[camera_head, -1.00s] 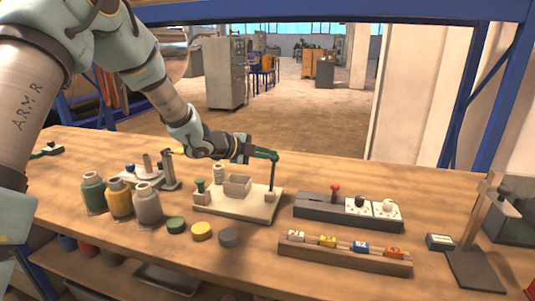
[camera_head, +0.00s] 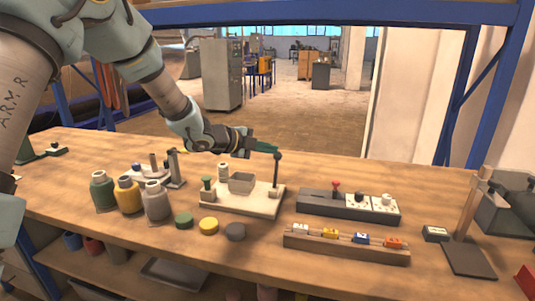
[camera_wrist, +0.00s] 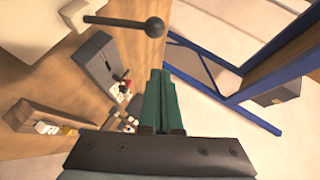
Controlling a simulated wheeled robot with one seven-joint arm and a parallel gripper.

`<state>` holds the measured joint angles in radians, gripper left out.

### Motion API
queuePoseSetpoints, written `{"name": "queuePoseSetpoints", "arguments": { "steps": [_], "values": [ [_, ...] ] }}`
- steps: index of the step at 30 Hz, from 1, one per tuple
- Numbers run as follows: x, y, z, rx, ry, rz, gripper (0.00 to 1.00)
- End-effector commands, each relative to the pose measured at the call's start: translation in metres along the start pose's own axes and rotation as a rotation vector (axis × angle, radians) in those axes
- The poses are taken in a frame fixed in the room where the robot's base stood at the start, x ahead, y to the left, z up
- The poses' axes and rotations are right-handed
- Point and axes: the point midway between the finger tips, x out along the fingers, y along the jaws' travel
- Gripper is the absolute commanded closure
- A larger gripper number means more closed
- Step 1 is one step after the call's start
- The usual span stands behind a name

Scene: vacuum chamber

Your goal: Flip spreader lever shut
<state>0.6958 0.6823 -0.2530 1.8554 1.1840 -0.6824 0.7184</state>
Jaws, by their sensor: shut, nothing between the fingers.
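The spreader lever (camera_head: 276,172) is a thin dark rod with a round black knob, standing about upright at the right end of a cream base board (camera_head: 222,203). In the wrist view the lever's rod and black knob (camera_wrist: 154,27) show beyond my fingers, with a visible gap in the picture. My gripper (camera_head: 270,148) has green fingers, held together and empty, at knob height just above and left of the lever's top. The fingers also show in the wrist view (camera_wrist: 158,95). Whether they touch the knob cannot be told from the head view.
The board also carries a grey open box (camera_head: 241,183) and a green-knobbed post (camera_head: 207,186). Bottles (camera_head: 128,196) stand to the left. A dark unit with a red knob (camera_head: 335,187) and a wooden rack of coloured blocks (camera_head: 340,250) are to the right.

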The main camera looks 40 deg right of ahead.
Motion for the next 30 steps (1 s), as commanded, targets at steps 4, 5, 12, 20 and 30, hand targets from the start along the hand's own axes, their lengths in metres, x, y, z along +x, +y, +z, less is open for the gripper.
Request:
{"name": "queuePoseSetpoints", "arguments": {
  "steps": [4,5,12,20,30],
  "values": [
    [-0.020,0.000,0.002,0.002,-0.003,-0.003,1.00],
    [-0.025,0.000,0.002,0.001,-0.003,-0.003,1.00],
    [-0.064,-0.003,0.003,0.001,-0.005,-0.003,1.00],
    [-0.090,-0.005,0.002,0.000,-0.002,-0.001,1.00],
    [-0.092,-0.006,0.001,-0.001,-0.001,0.000,1.00]
  ]
}}
